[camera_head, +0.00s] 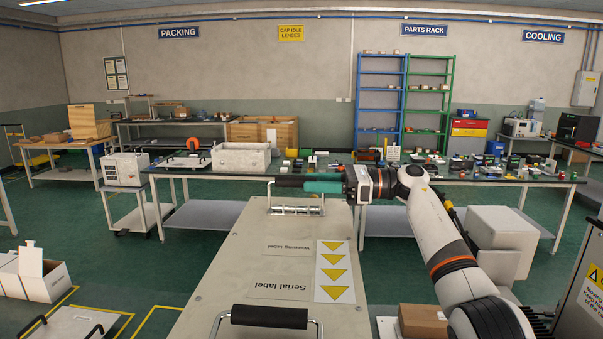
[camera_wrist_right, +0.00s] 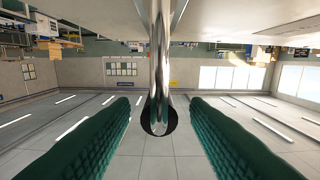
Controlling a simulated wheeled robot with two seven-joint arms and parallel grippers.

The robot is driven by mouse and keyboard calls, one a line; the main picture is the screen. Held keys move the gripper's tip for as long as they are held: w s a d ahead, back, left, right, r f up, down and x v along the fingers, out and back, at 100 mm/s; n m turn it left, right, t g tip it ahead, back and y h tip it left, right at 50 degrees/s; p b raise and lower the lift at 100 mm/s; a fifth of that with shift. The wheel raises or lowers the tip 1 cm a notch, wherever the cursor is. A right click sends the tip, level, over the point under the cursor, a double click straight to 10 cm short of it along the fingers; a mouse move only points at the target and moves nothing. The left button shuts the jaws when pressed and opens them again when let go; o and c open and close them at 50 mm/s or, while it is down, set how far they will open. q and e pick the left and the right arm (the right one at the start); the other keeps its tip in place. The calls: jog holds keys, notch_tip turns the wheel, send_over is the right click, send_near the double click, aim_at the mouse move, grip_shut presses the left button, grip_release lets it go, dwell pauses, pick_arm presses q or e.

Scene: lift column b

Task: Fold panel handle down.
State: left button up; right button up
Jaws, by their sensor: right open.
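A pale panel (camera_head: 225,265) reaches away from me, with a foldable handle at each end. The far handle (camera_head: 289,181) stands raised, its black grip above the panel on metal legs. My right gripper (camera_head: 308,186) reaches in from the right at this grip. In the right wrist view its green fingers (camera_wrist_right: 159,103) are spread on both sides of the handle's metal leg and round black end (camera_wrist_right: 158,122), with gaps on both sides. The near handle (camera_head: 269,316) has a black grip on metal legs at the panel's near end. My left gripper is out of view.
A long worktable (camera_head: 400,178) with many small parts stands behind the panel. A grey bin (camera_head: 241,158) is on its left part. A cardboard box (camera_head: 422,320) sits below my right arm. Open green floor lies left of the panel.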

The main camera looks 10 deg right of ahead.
aim_at(275, 181)
jog(key=shift+w+a+p, duration=0.2)
jog(key=shift+a+p, duration=0.05)
jog(key=shift+a, duration=0.65)
jog(key=shift+w+a+p, duration=0.15)
jog(key=shift+a+p, duration=0.1)
jog(key=shift+a, duration=0.65)
grip_shut()
